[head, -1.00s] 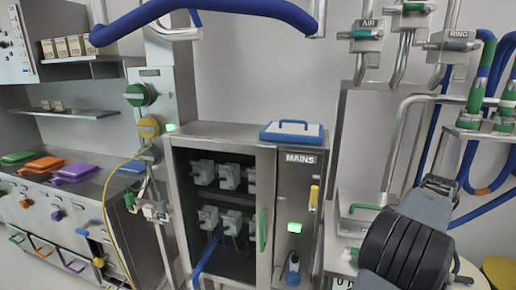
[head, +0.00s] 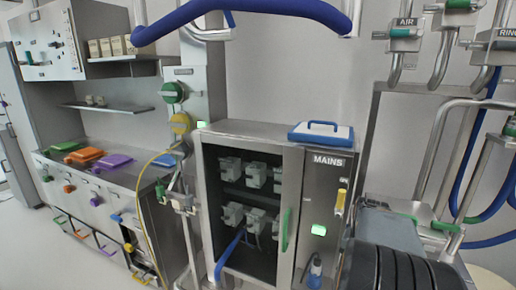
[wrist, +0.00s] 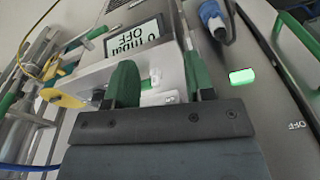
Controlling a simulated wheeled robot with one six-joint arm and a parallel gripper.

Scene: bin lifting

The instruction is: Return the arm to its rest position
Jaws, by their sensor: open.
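My gripper (wrist: 160,78) shows in the wrist view with a dark body at the bottom and two green fingers spread apart. It is open. A pale bar with a small white fitting lies behind and between the fingers; I cannot tell whether they touch it. My arm, with a black ribbed part, shows at the lower right of the head view, in front of the bench right of the MAINS cabinet (head: 262,132). The gripper itself is hidden or out of frame there.
The wrist view shows an upside-down display (wrist: 135,38) reading OFF, a green lit button (wrist: 243,76) and a blue plug (wrist: 215,20). In the head view, a blue padded bar (head: 245,8) crosses overhead. Pipes (head: 440,150) stand at right. Coloured lids (head: 85,155) lie on the left counter.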

